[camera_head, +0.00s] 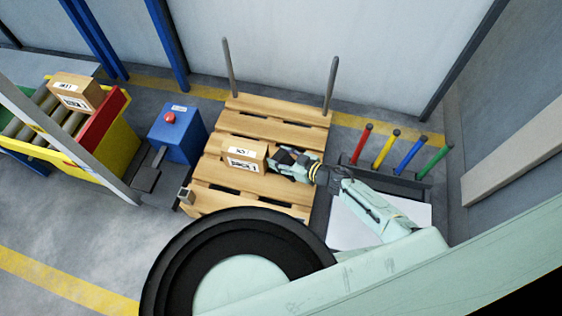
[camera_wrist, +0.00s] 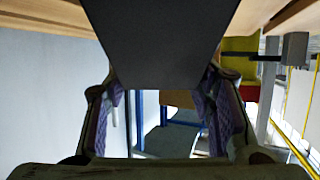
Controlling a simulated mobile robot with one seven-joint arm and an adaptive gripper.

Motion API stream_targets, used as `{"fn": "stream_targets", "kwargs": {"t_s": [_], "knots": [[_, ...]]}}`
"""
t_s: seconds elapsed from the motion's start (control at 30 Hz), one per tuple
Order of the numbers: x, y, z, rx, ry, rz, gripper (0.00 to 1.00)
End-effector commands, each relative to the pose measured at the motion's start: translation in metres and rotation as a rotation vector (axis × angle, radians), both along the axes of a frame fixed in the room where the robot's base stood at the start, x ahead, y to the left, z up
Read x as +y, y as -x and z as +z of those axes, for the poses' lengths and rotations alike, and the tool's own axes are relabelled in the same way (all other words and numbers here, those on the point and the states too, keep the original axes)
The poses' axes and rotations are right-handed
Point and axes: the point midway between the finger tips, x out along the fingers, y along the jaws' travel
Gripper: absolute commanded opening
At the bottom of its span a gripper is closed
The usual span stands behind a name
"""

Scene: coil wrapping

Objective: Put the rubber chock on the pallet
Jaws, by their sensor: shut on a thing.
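The wooden pallet (camera_head: 255,122) lies on the floor in the middle of the head view. My gripper (camera_head: 287,163) is over its right part, just right of a cardboard box on it. In the wrist view my gripper (camera_wrist: 160,95) is shut on a dark grey block, the rubber chock (camera_wrist: 160,42), which sits between the purple-padded fingers. In the head view the chock is mostly lost among the dark gripper parts. Whether it touches the pallet or the box cannot be told.
The cardboard box (camera_head: 245,155) stands on the pallet, close to my gripper. Two upright posts (camera_head: 229,68) rise at the pallet's back edge. A blue pedestal with a red button (camera_head: 178,135) stands left. Coloured handles (camera_head: 383,150) stand right. Bare pallet slats show behind the box.

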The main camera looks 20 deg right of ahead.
Motion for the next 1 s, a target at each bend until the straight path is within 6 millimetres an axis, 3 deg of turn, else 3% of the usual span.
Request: {"fn": "stream_targets", "kwargs": {"t_s": [0.13,0.53,0.57,0.83,1.0], "knots": [[0.0,0.0,-0.024,0.0,-0.002,-0.002,0.15],[0.0,0.0,-0.03,0.0,-0.001,0.0,0.15],[0.0,0.0,-0.029,0.001,-0.001,0.0,0.52],[0.0,0.0,-0.029,0.001,-0.001,0.0,0.7],[0.0,0.0,-0.029,0.001,-0.001,0.0,0.7]]}}
